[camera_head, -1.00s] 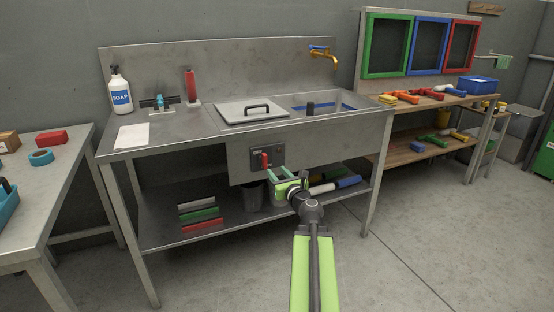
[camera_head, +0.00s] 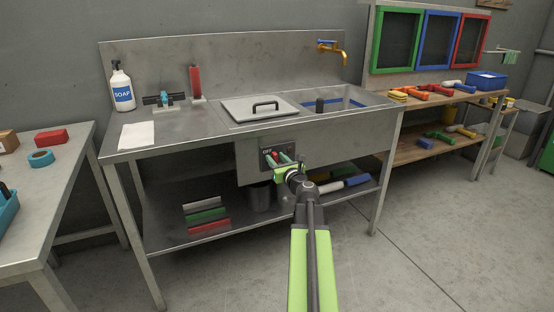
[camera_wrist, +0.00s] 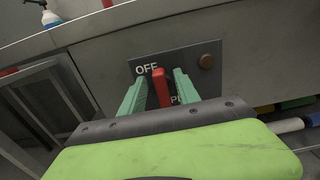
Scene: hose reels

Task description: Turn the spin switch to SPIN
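The spin switch is a red lever on a dark panel (camera_wrist: 206,50) on the front of the steel sink unit. The panel reads OFF at upper left, and lettering at the bottom is partly hidden, with a "P" showing. In the wrist view the red lever (camera_wrist: 161,86) stands between the two green fingers of my gripper (camera_wrist: 160,88), its top leaning slightly left toward OFF. The fingers are open, with a visible gap at least on the right side. In the head view my gripper (camera_head: 287,163) is at the panel and hides part of it.
The sink front (camera_head: 340,140) is just above and around the gripper. A lower shelf (camera_head: 165,228) holds coloured bars, a grey bin and tubes. The floor in front is clear.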

